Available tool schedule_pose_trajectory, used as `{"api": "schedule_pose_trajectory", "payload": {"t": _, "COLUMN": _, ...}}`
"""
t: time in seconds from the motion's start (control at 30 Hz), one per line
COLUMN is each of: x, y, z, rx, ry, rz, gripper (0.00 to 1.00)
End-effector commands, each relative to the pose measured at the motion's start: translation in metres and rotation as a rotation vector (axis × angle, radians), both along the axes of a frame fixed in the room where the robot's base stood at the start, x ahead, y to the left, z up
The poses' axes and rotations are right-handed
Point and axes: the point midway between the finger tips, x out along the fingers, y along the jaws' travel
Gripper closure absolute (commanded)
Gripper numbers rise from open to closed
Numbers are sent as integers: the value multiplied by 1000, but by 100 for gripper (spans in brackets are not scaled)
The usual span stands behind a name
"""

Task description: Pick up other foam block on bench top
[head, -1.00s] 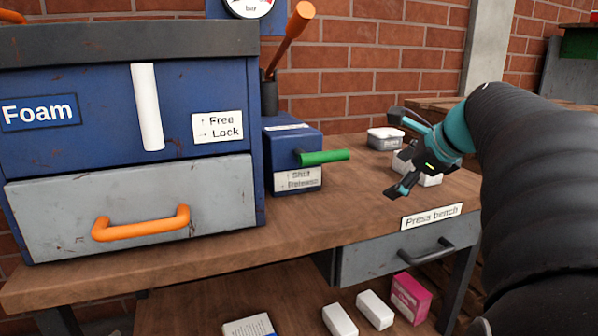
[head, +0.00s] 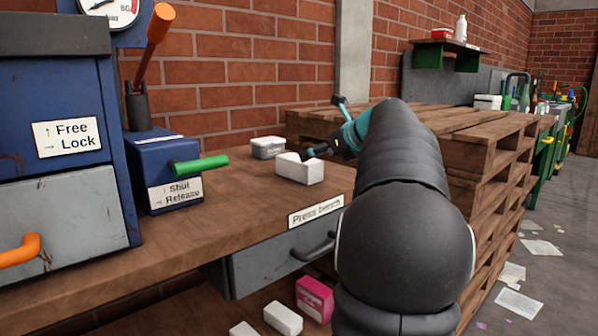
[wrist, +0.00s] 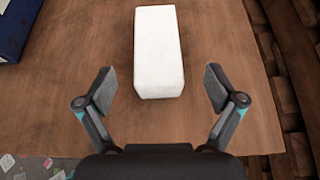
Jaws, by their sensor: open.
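A white foam block (head: 299,169) lies on the wooden bench top (head: 240,201), near its right end. It also shows in the wrist view (wrist: 159,52), lengthwise ahead of my gripper and roughly centred between the finger lines. My gripper (wrist: 159,92) is open and empty, with one finger on each side of the block's near end. I cannot tell its height over the bench. In the head view my gripper (head: 325,150) is at the block's right end, partly hidden by my arm.
A lidded grey-white box (head: 268,147) stands behind the block. The blue control box (head: 178,172) with a green lever is to the left. Wooden pallets (head: 470,150) are stacked close on the right. White blocks (head: 283,318) and a pink box (head: 314,298) lie below the bench.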

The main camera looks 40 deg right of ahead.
Motion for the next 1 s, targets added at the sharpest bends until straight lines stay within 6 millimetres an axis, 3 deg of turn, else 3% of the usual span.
{"api": "schedule_pose_trajectory", "payload": {"t": 0.27, "x": 13, "y": 3, "z": -6, "rx": 0, "ry": 0, "rz": 1, "gripper": 7}}
{"api": "schedule_pose_trajectory", "payload": {"t": 0.6, "x": 52, "y": 8, "z": -24, "rx": 0, "ry": 0, "rz": 1, "gripper": 7}}
{"api": "schedule_pose_trajectory", "payload": {"t": 0.83, "x": 54, "y": 8, "z": -24, "rx": -1, "ry": 0, "rz": 0, "gripper": 7}}
{"api": "schedule_pose_trajectory", "payload": {"t": 0.87, "x": 54, "y": 8, "z": -24, "rx": -1, "ry": 0, "rz": 0, "gripper": 10}}
{"api": "schedule_pose_trajectory", "payload": {"t": 1.0, "x": 54, "y": 8, "z": -24, "rx": -1, "ry": 0, "rz": 0, "gripper": 40}}
